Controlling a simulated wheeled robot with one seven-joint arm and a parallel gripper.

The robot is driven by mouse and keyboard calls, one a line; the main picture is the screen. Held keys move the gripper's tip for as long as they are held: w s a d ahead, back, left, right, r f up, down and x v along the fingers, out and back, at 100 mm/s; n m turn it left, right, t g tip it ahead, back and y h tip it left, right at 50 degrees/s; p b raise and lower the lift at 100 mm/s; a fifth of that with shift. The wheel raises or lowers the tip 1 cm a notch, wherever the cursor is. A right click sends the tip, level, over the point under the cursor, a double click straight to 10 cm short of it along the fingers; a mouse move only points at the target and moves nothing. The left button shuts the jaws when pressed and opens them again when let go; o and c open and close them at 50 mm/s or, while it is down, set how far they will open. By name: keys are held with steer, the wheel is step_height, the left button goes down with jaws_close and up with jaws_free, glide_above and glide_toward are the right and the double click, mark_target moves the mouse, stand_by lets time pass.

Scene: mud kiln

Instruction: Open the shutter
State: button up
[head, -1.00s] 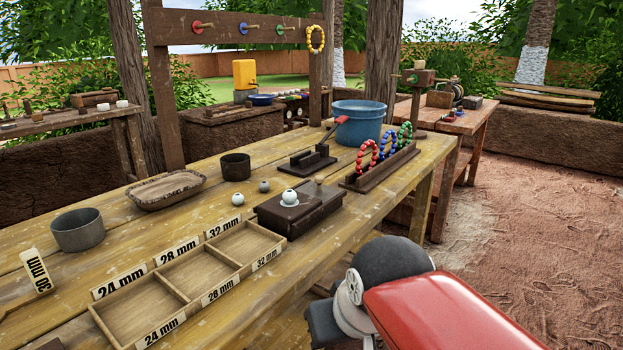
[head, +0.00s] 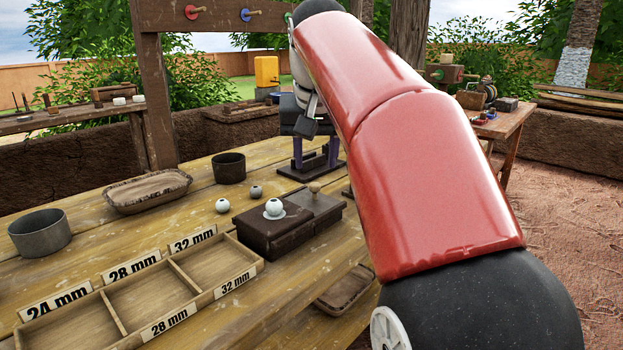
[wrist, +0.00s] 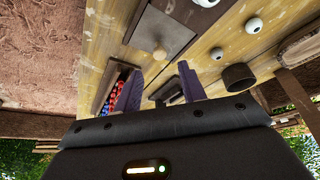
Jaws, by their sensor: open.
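A dark box (head: 268,238) stands on the bench, with a small wooden knob (head: 314,187) on the right part of its top and a white ball on a pale round seat on the left part. I cannot tell for sure which part is the shutter. The box (wrist: 156,31) and its knob (wrist: 159,54) also show in the wrist view, beyond the fingertips. My gripper (head: 315,158) is open and empty, its purple fingers pointing down by the dark stand (head: 301,174) behind the box. In the wrist view my gripper (wrist: 160,70) has the knob apart from both fingers.
A sorting tray (head: 95,318) with size labels lies at the front left. Two loose balls (head: 222,205), a dark cup (head: 229,168), a shallow dish (head: 147,190) and a grey pot (head: 40,233) stand on the bench. A bead rack (wrist: 104,92) is beside my gripper.

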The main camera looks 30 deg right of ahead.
mark_target(315, 184)
steer(key=b+x, duration=0.1)
steer(key=x, duration=0.4)
steer(key=shift+w+f, duration=0.15)
steer(key=shift+f, duration=0.25)
jaws_close()
steer(key=shift+d, duration=0.1)
